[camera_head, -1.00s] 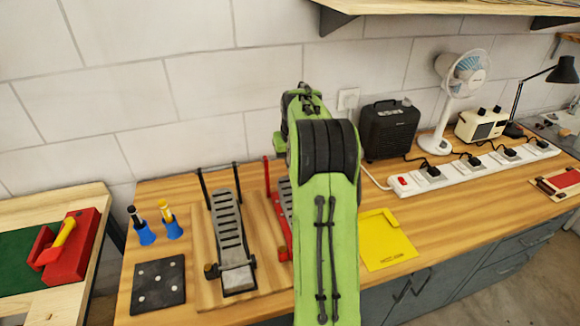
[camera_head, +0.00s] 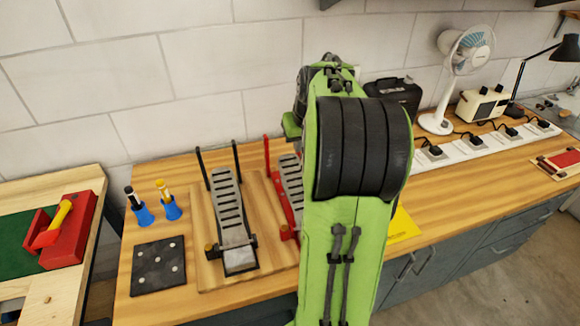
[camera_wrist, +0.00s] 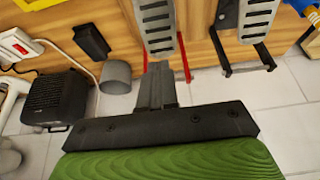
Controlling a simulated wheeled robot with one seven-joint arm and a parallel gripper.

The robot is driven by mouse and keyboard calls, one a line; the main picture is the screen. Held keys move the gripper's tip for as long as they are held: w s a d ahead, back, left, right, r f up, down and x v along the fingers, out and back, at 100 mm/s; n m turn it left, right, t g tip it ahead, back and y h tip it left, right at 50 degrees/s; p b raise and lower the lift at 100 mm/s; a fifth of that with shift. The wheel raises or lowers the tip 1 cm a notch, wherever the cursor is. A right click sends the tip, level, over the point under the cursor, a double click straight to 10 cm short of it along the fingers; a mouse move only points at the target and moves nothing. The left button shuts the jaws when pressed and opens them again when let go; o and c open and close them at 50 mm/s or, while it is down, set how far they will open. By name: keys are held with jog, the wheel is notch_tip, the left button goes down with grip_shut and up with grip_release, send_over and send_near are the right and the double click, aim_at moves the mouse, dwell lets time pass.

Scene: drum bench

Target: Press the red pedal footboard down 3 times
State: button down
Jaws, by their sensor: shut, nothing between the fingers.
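The red pedal (camera_head: 291,187) stands on the wooden bench, partly hidden behind my arm in the head view. Its ribbed grey footboard (camera_wrist: 156,18) and red posts show at the top of the wrist view. My gripper (camera_wrist: 157,70) is shut and empty, with its tips near the end of that footboard in the wrist picture. I cannot tell whether they touch. My arm hides the gripper in the head view. A similar pedal with black posts (camera_head: 230,205) stands to the left of the red one on a wooden base.
Two blue holders (camera_head: 143,214) and a black dotted pad (camera_head: 158,266) lie left of the pedals. A yellow sheet (camera_head: 402,226) lies to the right. A black heater (camera_wrist: 58,102), a grey cylinder (camera_wrist: 115,77) and a power strip (camera_head: 470,147) stand further right.

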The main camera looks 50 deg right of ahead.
aim_at(291, 170)
jog(key=shift+d, duration=0.2)
jog(key=shift+w+f, duration=0.1)
jog(key=b+x, duration=0.1)
jog(key=x, duration=1.2)
jog(key=shift+w+f, duration=0.15)
jog(key=shift+f, duration=0.2)
